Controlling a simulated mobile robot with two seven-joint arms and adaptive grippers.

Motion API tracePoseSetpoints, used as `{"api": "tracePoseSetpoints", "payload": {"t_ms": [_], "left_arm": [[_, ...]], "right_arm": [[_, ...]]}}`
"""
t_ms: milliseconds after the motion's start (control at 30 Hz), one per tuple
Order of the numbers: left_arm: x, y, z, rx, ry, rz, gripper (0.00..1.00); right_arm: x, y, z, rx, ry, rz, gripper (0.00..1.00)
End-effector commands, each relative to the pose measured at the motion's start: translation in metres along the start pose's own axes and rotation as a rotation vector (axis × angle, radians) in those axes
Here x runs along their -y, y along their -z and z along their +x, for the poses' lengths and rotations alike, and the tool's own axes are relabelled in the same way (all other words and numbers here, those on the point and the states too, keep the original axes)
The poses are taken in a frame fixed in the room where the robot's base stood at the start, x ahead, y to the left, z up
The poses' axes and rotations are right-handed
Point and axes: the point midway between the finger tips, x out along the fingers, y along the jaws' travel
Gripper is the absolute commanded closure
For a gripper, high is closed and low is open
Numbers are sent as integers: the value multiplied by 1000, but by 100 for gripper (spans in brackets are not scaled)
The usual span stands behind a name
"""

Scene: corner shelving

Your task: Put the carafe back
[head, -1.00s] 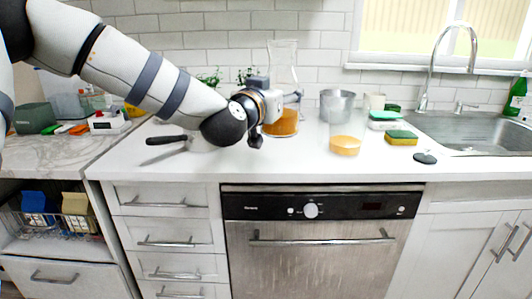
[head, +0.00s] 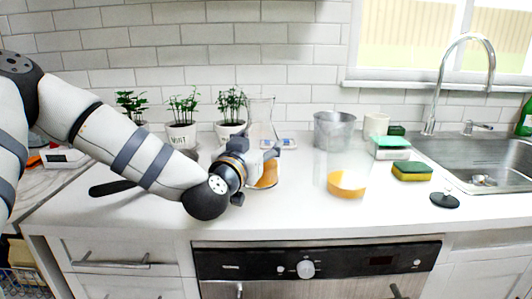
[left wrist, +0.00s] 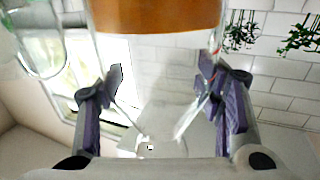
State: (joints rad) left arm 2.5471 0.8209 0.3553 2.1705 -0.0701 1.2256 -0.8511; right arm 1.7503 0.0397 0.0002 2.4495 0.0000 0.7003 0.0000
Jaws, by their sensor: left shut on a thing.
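The carafe (head: 262,122) is clear glass with a narrow neck and orange liquid low inside. In the head view it looks roughly upright over the counter, left of centre. I cannot tell whether its base touches the counter. My left gripper (head: 257,160) is shut on it, and the wrist hides part of the carafe's left side. In the left wrist view the carafe, with its orange band (left wrist: 155,15), lies between the two fingers (left wrist: 160,88). My right gripper is not in view.
A clear glass vessel with orange liquid (head: 347,183) stands to the right. A metal pot (head: 333,130), a white cup (head: 376,124), sponges (head: 411,171) and the sink (head: 470,160) lie further right. Potted plants (head: 182,133) line the wall. A dark-handled pan (head: 113,187) is left.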

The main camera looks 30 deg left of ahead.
Motion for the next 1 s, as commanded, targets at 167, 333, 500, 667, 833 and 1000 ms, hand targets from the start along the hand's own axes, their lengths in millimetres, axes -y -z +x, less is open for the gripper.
{"api": "tracePoseSetpoints", "payload": {"t_ms": [167, 333, 500, 667, 833, 1000], "left_arm": [[1, -34, -1, 11, 5, 1, 100], [1, -38, -1, -2, 6, -1, 100], [1, -36, -2, -5, 6, -1, 100], [2, -39, -2, -1, 6, 0, 19], [2, -39, -2, -1, 6, -1, 19], [2, -36, -2, -2, 7, -2, 19]], "right_arm": [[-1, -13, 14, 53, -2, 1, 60], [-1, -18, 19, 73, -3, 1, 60], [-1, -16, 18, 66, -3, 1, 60], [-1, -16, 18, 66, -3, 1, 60], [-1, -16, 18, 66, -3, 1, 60], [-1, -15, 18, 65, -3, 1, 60]]}}
